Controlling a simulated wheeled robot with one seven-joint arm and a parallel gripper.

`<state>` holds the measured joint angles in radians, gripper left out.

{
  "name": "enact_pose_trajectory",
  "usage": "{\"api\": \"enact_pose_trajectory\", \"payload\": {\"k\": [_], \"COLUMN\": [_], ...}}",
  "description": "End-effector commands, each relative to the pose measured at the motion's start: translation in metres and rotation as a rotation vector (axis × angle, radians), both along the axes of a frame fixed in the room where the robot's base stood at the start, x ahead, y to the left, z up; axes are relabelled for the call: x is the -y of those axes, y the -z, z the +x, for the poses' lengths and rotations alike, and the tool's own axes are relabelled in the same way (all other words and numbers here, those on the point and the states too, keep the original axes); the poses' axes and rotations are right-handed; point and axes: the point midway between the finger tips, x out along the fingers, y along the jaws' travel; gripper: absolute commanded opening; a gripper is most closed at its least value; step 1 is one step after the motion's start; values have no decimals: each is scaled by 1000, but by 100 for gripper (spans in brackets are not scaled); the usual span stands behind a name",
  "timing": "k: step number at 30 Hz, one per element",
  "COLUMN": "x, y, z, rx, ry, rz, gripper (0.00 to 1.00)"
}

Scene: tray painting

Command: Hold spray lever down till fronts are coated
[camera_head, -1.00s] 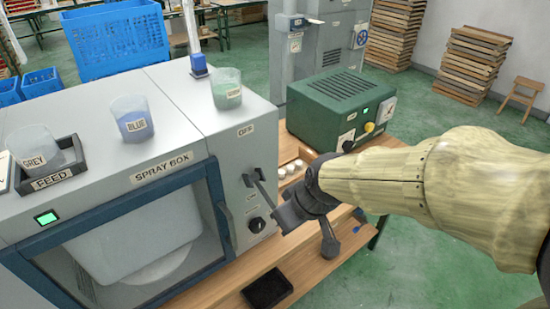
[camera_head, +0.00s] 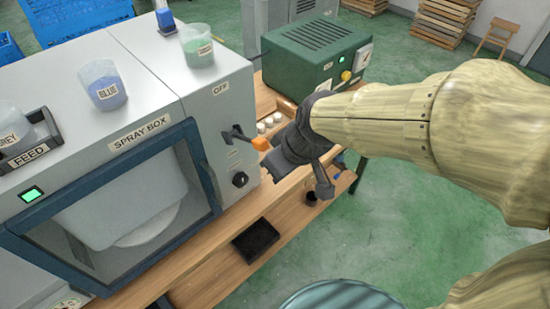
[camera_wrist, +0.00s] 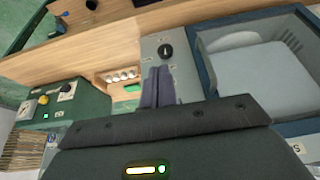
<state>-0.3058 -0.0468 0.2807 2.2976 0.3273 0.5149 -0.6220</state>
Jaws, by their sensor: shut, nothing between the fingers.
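The grey spray box (camera_head: 165,95) stands at left with its blue-framed window shut. Behind the glass are a pale, tray-like piece (camera_head: 120,200) and a round white disc (camera_head: 155,222); I cannot tell how coated they are. The dark spray lever (camera_head: 237,133) sticks out of the right front panel under an OFF label, with an orange end (camera_head: 260,143). My gripper (camera_head: 288,150) is just right of that end; I cannot tell whether they touch. In the wrist view my fingers (camera_wrist: 158,86) are shut and empty, pointing at the panel beside a black knob (camera_wrist: 166,50).
BLUE (camera_head: 103,88) and green (camera_head: 196,48) cups and a FEED holder (camera_head: 28,145) stand on the box top. A green machine (camera_head: 315,50) and several white balls (camera_head: 268,122) are behind my gripper. A black tray (camera_head: 256,240) lies on the bench below.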

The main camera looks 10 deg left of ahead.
Motion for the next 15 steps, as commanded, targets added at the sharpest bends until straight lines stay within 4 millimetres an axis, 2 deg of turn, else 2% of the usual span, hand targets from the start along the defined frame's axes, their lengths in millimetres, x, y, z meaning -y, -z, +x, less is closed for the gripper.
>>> {"api": "enact_pose_trajectory", "payload": {"k": [13, 15], "x": [53, 61], "y": [-23, -31], "z": [-35, -41], "rx": [7, 6], "ry": [9, 8], "rz": [5, 3], "gripper": [0, 0]}}
